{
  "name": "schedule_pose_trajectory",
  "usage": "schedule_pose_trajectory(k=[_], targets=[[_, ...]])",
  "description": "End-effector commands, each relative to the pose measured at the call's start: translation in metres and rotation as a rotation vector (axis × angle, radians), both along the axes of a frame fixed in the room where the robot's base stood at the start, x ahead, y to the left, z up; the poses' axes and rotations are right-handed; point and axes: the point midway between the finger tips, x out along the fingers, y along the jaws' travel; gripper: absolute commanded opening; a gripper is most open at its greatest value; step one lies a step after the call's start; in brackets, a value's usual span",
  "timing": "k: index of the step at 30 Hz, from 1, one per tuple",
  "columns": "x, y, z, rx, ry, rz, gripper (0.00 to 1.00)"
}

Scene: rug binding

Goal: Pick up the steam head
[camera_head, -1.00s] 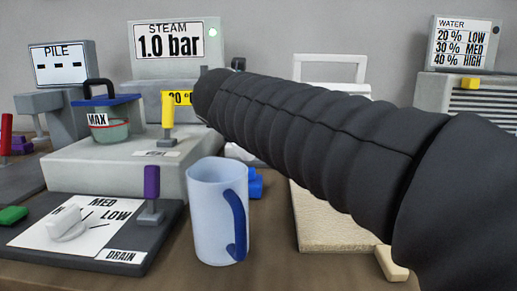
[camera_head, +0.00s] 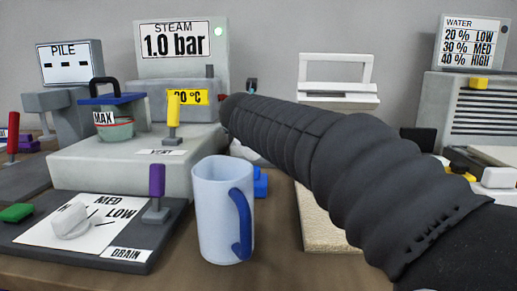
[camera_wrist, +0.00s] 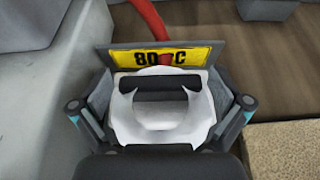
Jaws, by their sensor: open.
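In the wrist view, a rounded white piece with a dark bar across its opening (camera_wrist: 197,118), which appears to be the steam head, sits in front of a yellow "80 °C" sign (camera_wrist: 205,55). My gripper (camera_wrist: 161,104) is open, with one finger on each side of the white piece. I cannot tell whether the fingers touch it. In the head view my dark sleeved arm reaches toward a partly covered yellow sign (camera_head: 199,98).
A red hose (camera_wrist: 148,18) runs behind the sign. A pale block (camera_wrist: 285,150) lies at the lower right. A white mug (camera_head: 220,210) with a blue handle stands below my arm. A yellow lever (camera_head: 173,112) and a purple lever (camera_head: 157,185) stand to the left.

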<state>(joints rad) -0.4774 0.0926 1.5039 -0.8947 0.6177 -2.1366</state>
Motion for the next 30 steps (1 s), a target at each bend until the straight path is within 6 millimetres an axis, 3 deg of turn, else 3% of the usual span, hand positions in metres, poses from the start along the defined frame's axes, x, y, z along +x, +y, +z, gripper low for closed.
schedule_pose_trajectory(k=[6, 15, 23, 30], targets=[[0.001, 0.000, 0.000, 0.000, -0.001, 0.000, 0.97], [0.001, -0.001, 0.000, 0.000, 0.000, -0.001, 0.23], [0.001, -0.001, 0.004, 0.001, -0.003, 0.000, 0.23], [0.001, -0.001, 0.033, 0.003, -0.005, -0.001, 0.23]])
